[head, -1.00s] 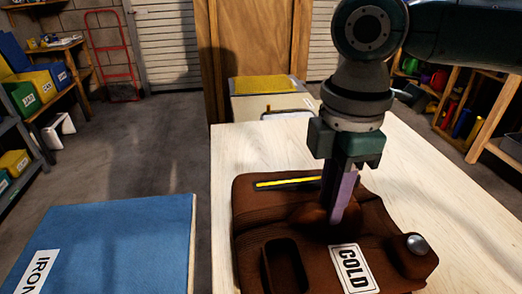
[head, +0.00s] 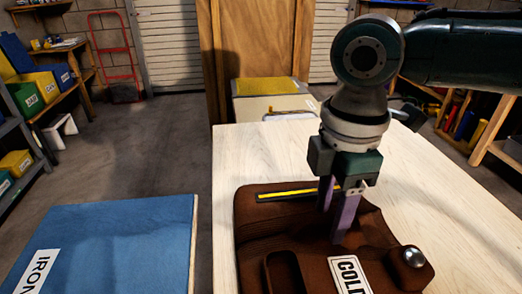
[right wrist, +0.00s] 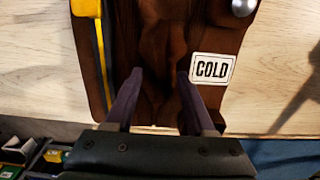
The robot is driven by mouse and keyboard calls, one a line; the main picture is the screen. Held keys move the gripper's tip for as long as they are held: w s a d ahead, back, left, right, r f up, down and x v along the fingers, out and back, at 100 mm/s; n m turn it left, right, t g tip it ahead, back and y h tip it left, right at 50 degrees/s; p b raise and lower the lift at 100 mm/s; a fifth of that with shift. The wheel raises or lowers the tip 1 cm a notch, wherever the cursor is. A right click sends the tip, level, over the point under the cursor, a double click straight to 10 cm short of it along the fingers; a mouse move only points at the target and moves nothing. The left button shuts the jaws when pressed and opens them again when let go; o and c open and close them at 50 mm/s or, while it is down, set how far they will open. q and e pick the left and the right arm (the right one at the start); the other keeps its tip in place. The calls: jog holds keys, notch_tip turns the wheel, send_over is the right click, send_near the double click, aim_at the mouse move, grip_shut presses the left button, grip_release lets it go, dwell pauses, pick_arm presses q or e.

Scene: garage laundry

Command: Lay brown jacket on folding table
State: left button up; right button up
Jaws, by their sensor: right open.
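The brown jacket (head: 290,235) lies on the pale wooden folding table (head: 260,155) in the head view. It has a yellow stripe, a white COLD label and a round silver knob on it. My right gripper (head: 334,222) is over the jacket with its two purple fingers apart. In the right wrist view the open fingers (right wrist: 158,75) are on either side of a fold of the jacket (right wrist: 160,45), with nothing clamped between them. Whether the fingertips touch the cloth I cannot tell. My left gripper is not in view.
A blue-topped surface (head: 110,245) labelled IRON stands to the left, with a gap of floor between it and the table. A yellow-topped box (head: 265,88) stands behind the table. Shelves with bins line the left side. The table's right side is bare.

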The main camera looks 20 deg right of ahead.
aim_at(330, 215)
jog(key=shift+r, duration=0.1)
notch_tip(330, 215, up, 12)
jog(key=f+p, duration=0.1)
jog(key=p, duration=0.1)
jog(key=s+a+f+m+y, duration=0.1)
jog(key=s+a+f, duration=0.1)
jog(key=a, duration=0.1)
jog(key=s+a+f+m+t+y, duration=0.1)
jog(key=s+a+f, duration=0.1)
jog(key=a, duration=0.2)
jog(key=s+a+f+m+t+y, duration=0.1)
jog(key=s+a+f, duration=0.1)
jog(key=a, duration=0.2)
jog(key=shift+s+f, duration=0.15)
jog(key=shift+s, duration=0.25)
jog(key=s+m, duration=0.2)
jog(key=m, duration=0.1)
jog(key=s+f+m+t, duration=0.1)
jog(key=shift+d+f, duration=0.1)
jog(key=shift+d, duration=0.25)
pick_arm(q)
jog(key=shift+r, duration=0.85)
pick_arm(e)
jog(key=s+d+f+m+h, duration=0.1)
jog(key=s+d+m+h, duration=0.1)
jog(key=s+d+m, duration=0.4)
jog(key=shift+s+d+t+h, duration=0.2)
jog(key=shift+d+t+h, duration=0.15)
jog(key=shift+d, duration=0.6)
jog(key=shift+f, duration=0.1)
